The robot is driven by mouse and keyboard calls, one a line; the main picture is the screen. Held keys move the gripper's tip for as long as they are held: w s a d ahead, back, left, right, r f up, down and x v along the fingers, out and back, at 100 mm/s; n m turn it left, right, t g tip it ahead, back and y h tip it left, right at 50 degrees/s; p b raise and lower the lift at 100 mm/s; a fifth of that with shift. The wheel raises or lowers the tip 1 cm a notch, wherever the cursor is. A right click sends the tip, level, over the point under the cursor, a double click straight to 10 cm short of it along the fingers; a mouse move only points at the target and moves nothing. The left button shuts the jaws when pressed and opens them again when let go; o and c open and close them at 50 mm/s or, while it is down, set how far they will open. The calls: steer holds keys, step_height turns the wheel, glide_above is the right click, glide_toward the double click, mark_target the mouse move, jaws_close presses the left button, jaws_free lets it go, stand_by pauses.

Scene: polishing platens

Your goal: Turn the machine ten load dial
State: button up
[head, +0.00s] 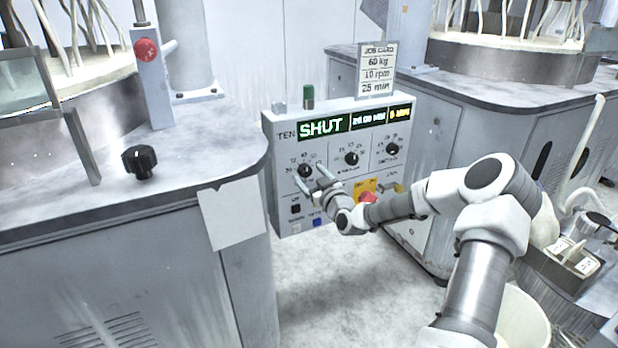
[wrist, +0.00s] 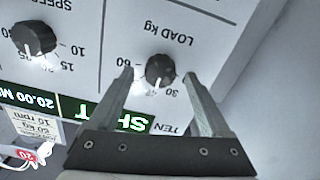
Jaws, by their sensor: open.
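My gripper (head: 310,180) is open in front of that dial. In the wrist view the gripper's fingers (wrist: 158,78) lie on either side of the dial, with gaps visible; whether they touch it cannot be told.
The speed dial (head: 351,158) and a third dial (head: 392,149) sit to the right. A red button (head: 367,197) on yellow is below, partly behind my arm. A job card (head: 376,70) reads 60 kg, 10 rpm, 25 min. A bench with a black knob (head: 139,161) stands left.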

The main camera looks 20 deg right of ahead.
steer(key=shift+w, duration=0.25)
jaws_close()
stand_by(0.3)
